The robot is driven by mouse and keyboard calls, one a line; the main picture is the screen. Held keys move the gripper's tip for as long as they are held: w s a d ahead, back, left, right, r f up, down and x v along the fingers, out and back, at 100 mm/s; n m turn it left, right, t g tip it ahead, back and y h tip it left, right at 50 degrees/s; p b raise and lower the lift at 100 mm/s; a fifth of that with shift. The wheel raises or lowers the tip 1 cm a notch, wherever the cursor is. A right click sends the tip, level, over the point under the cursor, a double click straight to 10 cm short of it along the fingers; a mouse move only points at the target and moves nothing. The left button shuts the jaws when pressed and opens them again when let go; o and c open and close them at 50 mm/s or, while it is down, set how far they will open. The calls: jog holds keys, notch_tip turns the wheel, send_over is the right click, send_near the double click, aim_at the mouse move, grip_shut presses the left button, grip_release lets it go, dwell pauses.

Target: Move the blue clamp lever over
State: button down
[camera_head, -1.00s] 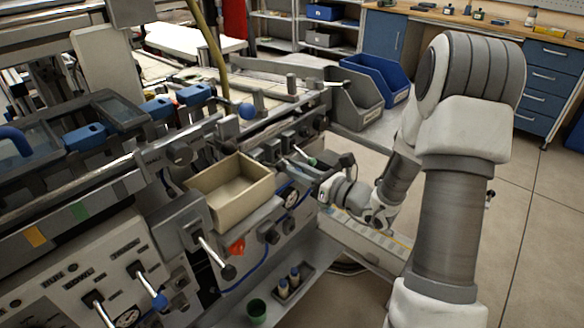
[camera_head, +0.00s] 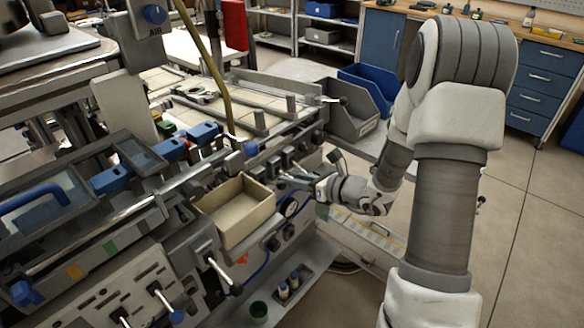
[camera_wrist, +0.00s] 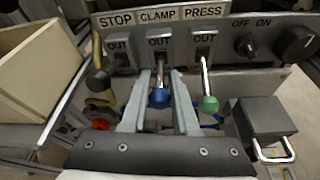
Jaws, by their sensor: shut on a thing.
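The blue clamp lever (camera_wrist: 159,98) is a metal rod with a blue ball knob, below the CLAMP label (camera_wrist: 158,15) in the wrist view. It points down and toward me from the panel's middle OUT plate. My gripper (camera_wrist: 159,87) has one finger on each side of this lever and is shut on it near the knob. In the head view my gripper (camera_head: 288,177) reaches the machine's front just right of the beige box, and the lever cannot be made out there.
The green-knobbed lever (camera_wrist: 208,103) under PRESS is close beside my right finger. A grey block with a metal loop (camera_wrist: 264,118) is at right. The open beige box (camera_head: 237,208) stands left of my gripper.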

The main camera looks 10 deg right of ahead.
notch_tip(320, 180, up, 2)
jog(key=g+h+p, duration=0.1)
jog(key=g+p, duration=0.1)
jog(key=p, duration=0.2)
jog(key=shift+h+p, duration=0.3)
jog(key=shift+p, duration=0.1)
jog(key=shift+w+a+r+g+h+p, duration=0.1)
jog(key=shift+g+h+p, duration=0.4)
jog(key=shift+p, duration=0.7)
jog(key=c, duration=0.7)
grip_release()
jog(key=shift+o, duration=0.2)
jog(key=p+v, duration=0.3)
jog(key=v, duration=1.4)
jog(key=shift+r, duration=0.15)
